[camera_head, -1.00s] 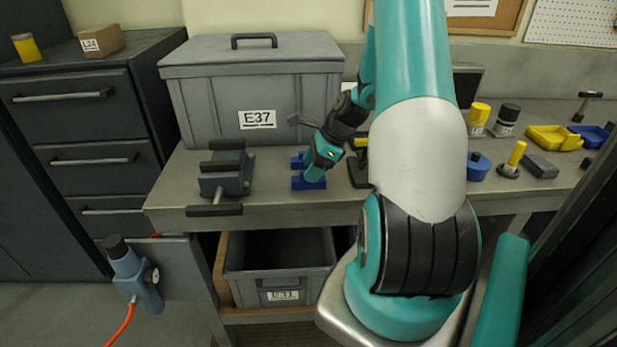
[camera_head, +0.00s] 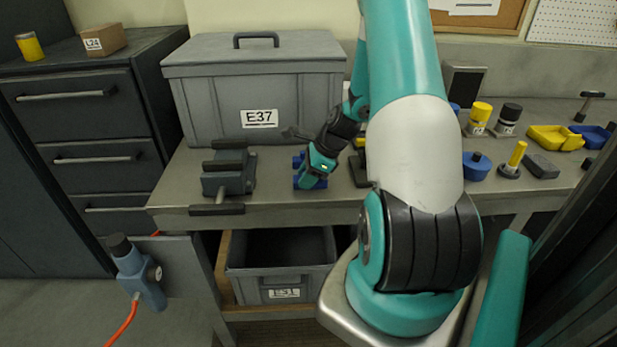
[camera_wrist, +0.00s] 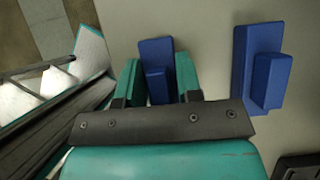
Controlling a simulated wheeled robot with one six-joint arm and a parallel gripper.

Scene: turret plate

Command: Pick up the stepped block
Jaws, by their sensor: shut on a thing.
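A blue stepped block (camera_wrist: 155,52), a flat slab with a smaller raised step, lies between the two teal fingers of my gripper (camera_wrist: 158,72) in the wrist view. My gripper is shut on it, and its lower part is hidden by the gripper. A second blue stepped block (camera_wrist: 270,80) of similar form lies to the right, apart from the fingers. In the head view my gripper (camera_head: 312,176) is low at the bench's front, with blue (camera_head: 298,161) showing beside it. The head view does not show clearly which block that is.
A grey vise (camera_head: 229,176) stands left of my gripper on the grey bench (camera_head: 270,208). A large grey case (camera_head: 215,95) labelled E37 stands behind. Yellow and blue trays (camera_head: 553,138) and small parts lie to the right. An open grey bin (camera_head: 283,282) is below.

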